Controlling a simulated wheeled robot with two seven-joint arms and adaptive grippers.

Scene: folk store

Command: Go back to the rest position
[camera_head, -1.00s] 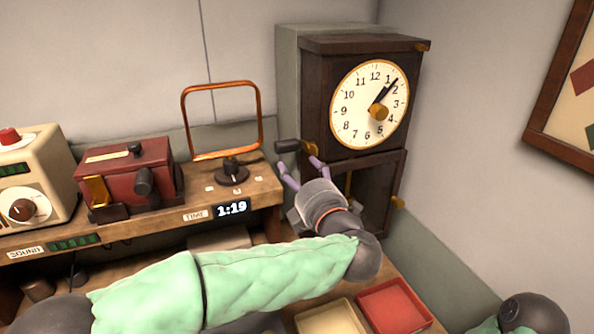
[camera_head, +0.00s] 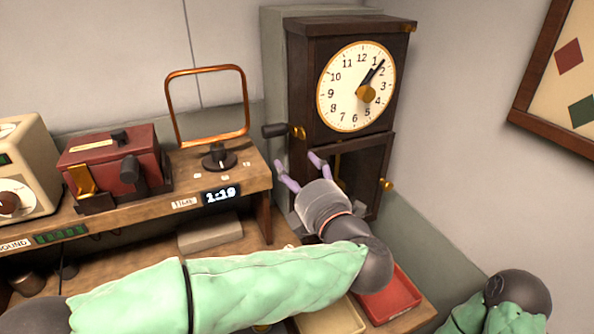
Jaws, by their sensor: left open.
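My left arm in its green sleeve comes in from the left and reaches across the bench. Its left gripper (camera_head: 301,170) is open and empty, its purple fingers spread. It sits in front of the lower part of the dark wooden clock (camera_head: 297,88), below the crank handle (camera_head: 283,131) on the clock's left side, apart from the handle. The clock face (camera_head: 357,86) shows a little after one, with a brass knob in front of it. My right arm shows only in part at the lower right, and its gripper is not in view.
A shelf (camera_head: 136,206) holds a red box (camera_head: 113,165), a cream radio (camera_head: 27,150), a dial (camera_head: 219,158) and an orange frame (camera_head: 170,105). Its display (camera_head: 221,194) reads 1:19. A red tray (camera_head: 390,299) and a cream tray (camera_head: 335,318) lie below my left forearm.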

